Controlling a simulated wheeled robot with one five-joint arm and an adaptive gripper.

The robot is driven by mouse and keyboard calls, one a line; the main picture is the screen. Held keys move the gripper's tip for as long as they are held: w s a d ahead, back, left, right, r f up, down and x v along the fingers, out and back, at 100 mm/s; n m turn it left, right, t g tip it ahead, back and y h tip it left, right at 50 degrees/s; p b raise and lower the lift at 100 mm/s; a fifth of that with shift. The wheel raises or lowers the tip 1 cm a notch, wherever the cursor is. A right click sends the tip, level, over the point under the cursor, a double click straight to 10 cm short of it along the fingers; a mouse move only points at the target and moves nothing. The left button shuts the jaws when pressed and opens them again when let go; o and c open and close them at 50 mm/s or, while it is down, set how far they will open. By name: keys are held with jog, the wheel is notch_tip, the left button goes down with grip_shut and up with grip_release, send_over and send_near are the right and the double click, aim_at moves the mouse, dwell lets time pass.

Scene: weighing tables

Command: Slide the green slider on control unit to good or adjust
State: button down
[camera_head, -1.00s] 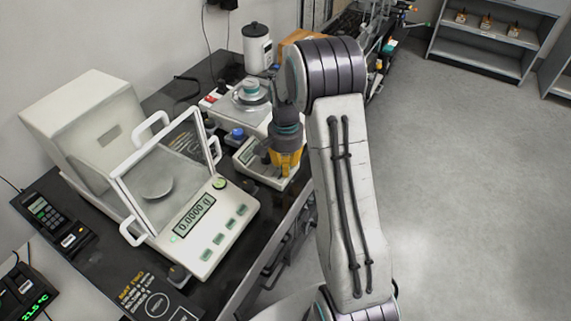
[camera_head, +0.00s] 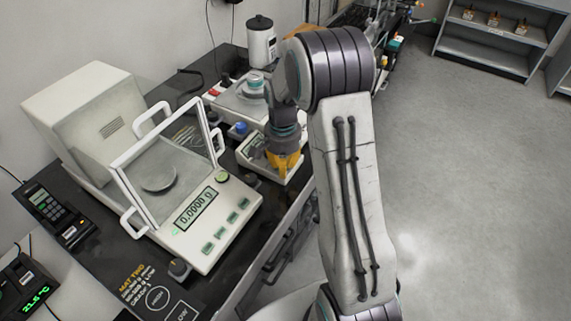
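My gripper (camera_head: 283,161), with yellow fingers, points down over a small pale unit (camera_head: 255,163) on the dark table, right of the large balance. This may be the control unit; its label is not readable. The fingers and wrist cover much of its top, and I cannot make out a green slider. Whether the fingers touch the unit, and whether they are open or shut, cannot be told from this angle.
A white balance (camera_head: 228,232) with a clear draft shield stands left of my gripper. A second scale (camera_head: 228,103) and a white canister (camera_head: 259,45) stand behind. A black handheld meter (camera_head: 52,208) lies at left. The floor at right is clear.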

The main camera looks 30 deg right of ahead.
jog(key=c, duration=1.4)
grip_release()
jog(key=shift+s+a, duration=0.1)
jog(key=shift+a, duration=0.15)
notch_tip(320, 180, up, 12)
